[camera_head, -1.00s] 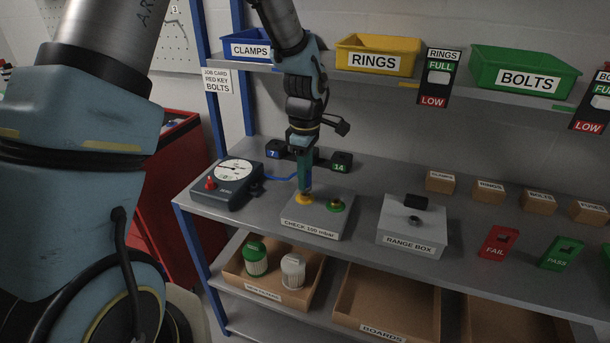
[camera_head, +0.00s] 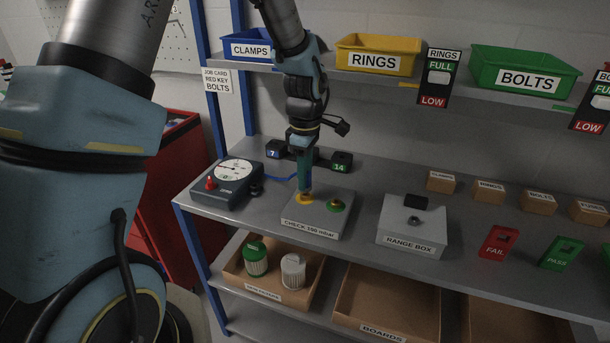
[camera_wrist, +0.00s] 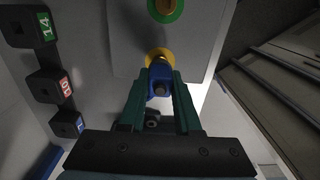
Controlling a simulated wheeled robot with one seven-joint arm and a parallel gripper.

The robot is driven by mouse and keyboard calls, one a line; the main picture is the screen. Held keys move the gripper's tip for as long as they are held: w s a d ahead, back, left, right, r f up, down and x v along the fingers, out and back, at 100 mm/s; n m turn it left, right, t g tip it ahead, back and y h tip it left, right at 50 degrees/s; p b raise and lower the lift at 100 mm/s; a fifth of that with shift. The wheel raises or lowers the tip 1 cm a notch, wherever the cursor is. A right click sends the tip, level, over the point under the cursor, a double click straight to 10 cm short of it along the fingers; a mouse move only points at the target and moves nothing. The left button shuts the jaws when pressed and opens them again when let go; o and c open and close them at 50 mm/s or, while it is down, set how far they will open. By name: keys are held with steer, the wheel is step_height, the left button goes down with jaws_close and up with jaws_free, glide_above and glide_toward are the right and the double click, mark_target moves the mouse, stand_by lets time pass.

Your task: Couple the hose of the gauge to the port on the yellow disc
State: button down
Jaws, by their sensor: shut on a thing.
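My gripper (camera_head: 304,188) points down over the left side of the grey check block (camera_head: 313,218), directly above the yellow disc (camera_head: 304,198). In the wrist view my gripper (camera_wrist: 160,85) is shut on the blue hose end (camera_wrist: 160,76). The hose end sits at the yellow disc (camera_wrist: 158,54) and covers its port, so I cannot tell whether it is seated. The blue hose (camera_head: 281,179) runs left toward the gauge (camera_head: 228,181), a dark box with a white dial and a red knob. The green disc with its brass port (camera_head: 334,204) is to the right, free.
The range box (camera_head: 412,226) stands to the right. Dark numbered blocks (camera_head: 341,161) stand behind my gripper. Red FAIL (camera_head: 498,243) and green PASS (camera_head: 561,253) pieces lie further right. The upper shelf with the yellow rings bin (camera_head: 376,56) is above, near my arm.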

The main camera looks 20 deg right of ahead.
steer(key=shift+f+b, duration=0.45)
steer(key=shift+f, duration=0.25)
stand_by(0.4)
steer(key=c, duration=0.5)
jaws_free()
step_height(320, 180, up, 11)
steer(key=shift+f+b, duration=0.1)
steer(key=shift+b, duration=0.8)
steer(key=s+a+f+m, duration=0.1)
steer(key=a+m, duration=0.2)
steer(key=a, duration=0.7)
steer(key=s+a+f+m+t, duration=0.1)
steer(key=a+m, duration=0.3)
steer(key=a, duration=0.6)
steer(key=s+a+f+m, duration=0.1)
steer(key=s+a+m, duration=0.1)
steer(key=a, duration=0.8)
steer(key=shift+a+f+m+t, duration=0.1)
steer(key=shift+f+m+t, duration=0.2)
steer(key=shift+m, duration=0.5)
steer(key=shift+o, duration=0.2)
